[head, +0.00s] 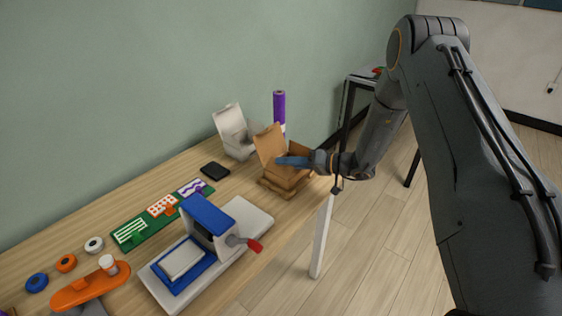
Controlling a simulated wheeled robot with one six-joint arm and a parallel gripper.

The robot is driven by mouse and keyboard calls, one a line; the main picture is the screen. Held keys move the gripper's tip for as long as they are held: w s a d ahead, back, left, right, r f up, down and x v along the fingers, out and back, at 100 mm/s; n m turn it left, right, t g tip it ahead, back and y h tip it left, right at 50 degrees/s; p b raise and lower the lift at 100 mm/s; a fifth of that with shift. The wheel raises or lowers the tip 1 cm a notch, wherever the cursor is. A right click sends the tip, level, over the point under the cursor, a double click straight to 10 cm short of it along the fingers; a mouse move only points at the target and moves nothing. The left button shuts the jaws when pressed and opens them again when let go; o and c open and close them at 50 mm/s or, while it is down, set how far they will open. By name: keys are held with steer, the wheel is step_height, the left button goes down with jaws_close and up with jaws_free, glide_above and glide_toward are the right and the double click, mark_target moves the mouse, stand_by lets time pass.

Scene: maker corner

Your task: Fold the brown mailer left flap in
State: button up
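The brown mailer (268,145) is an open cardboard box near the far right end of the wooden bench. A tall brown panel stands up at its left and back, and lower brown panels spread at the front and right. My gripper (280,161) reaches in from the right, with its blue fingertips over the box opening, close to the upright panel. I cannot tell whether they touch cardboard or whether the fingers are apart. My gripper hides part of the box's inside and its right side, and the left flap cannot be made out clearly.
A white open box (231,120) stands just behind the mailer, beside a purple roll (279,105). A black flat item (214,171) and a blue-and-white press (208,221) with a red-tipped lever are to the left. The bench (150,187) is partly clear along the wall.

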steer(key=shift+x, duration=0.85)
jaws_close()
steer(key=shift+w+d+f+m+y+b, duration=0.15)
steer(key=shift+f+m+y+b, duration=0.4)
steer(key=shift+b, duration=0.55)
steer(key=shift+f+m+b, duration=0.1)
steer(key=shift+m+b, duration=0.65)
steer(key=shift+b, duration=0.2)
